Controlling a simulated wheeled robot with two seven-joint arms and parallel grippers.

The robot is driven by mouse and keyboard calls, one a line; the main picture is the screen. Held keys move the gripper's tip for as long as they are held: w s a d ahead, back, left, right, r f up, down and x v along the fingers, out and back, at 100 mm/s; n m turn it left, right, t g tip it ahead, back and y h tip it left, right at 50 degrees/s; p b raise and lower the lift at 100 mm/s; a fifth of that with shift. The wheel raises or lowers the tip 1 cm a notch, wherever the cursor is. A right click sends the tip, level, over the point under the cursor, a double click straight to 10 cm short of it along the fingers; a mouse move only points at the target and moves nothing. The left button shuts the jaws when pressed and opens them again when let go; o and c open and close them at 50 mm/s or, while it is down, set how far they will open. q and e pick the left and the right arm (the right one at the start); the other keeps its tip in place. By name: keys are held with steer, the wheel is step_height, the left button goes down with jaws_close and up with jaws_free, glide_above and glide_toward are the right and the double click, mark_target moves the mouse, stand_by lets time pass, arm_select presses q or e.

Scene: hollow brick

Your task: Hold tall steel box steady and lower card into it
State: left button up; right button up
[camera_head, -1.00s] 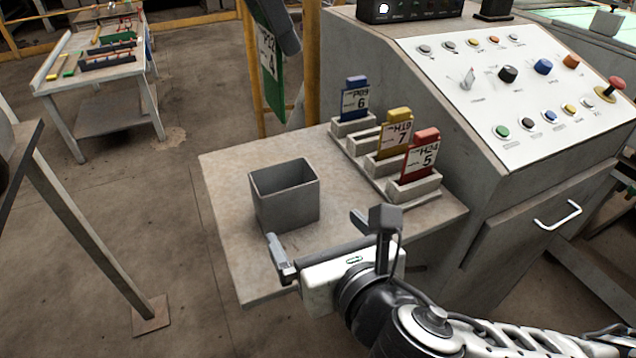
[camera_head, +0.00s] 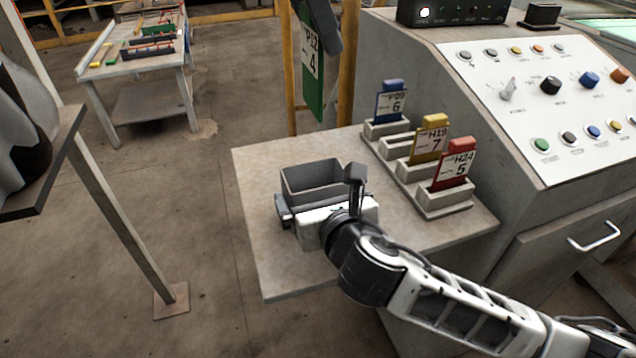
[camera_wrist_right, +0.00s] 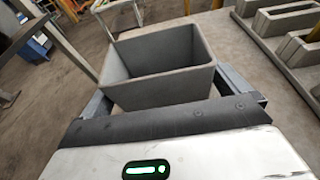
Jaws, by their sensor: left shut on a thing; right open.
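The tall grey steel box (camera_head: 311,180) stands upright on the small table, open at the top and looking empty. My right gripper (camera_head: 318,196) is at its near side, open. In the right wrist view the box (camera_wrist_right: 165,88) sits between the two spread fingers (camera_wrist_right: 172,98), with small gaps that I cannot judge exactly. My left gripper (camera_head: 318,18) is at the top of the head view, shut on the green card (camera_head: 313,78). The card hangs upright with a white label, above and beyond the box, apart from it. The left fingertips are partly hidden.
A rack (camera_head: 440,203) at the table's right holds blue (camera_head: 391,103), yellow (camera_head: 429,143) and red (camera_head: 453,170) cards; one slot is empty. A control console (camera_head: 520,200) stands behind it. A yellow post (camera_head: 348,60) rises behind the card. The table's front left is clear.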

mark_target(313, 99)
steer(key=c, duration=0.9)
steer(key=shift+c, duration=0.2)
arm_select(q)
steer(key=shift+f, duration=0.1)
steer(key=shift+f+n+t, duration=0.3)
steer(key=shift+f+n, duration=0.15)
steer(key=shift+n, duration=0.45)
step_height(313, 99, down, 2)
steer(key=n, duration=0.2)
steer(key=n+t+y, duration=0.1)
steer(key=n, duration=0.2)
steer(key=shift+f+n+t+y, duration=0.25)
steer(key=shift+n+t+y, duration=0.05)
steer(key=shift+t, duration=0.1)
steer(key=n, duration=0.2)
steer(key=f+n+y, duration=0.1)
steer(key=n, duration=0.1)
steer(key=shift+f+t+y, duration=0.2)
steer(key=shift+t+y, duration=0.1)
steer(key=n, duration=0.2)
steer(key=f+n+y, duration=0.1)
steer(key=n, duration=0.1)
steer(key=n+y, duration=0.1)
steer(key=n, duration=0.1)
steer(key=shift+w+a+f, duration=0.1)
steer(key=shift+f, duration=0.15)
steer(key=shift+f+n, duration=0.3)
steer(key=shift+f, duration=1.55)
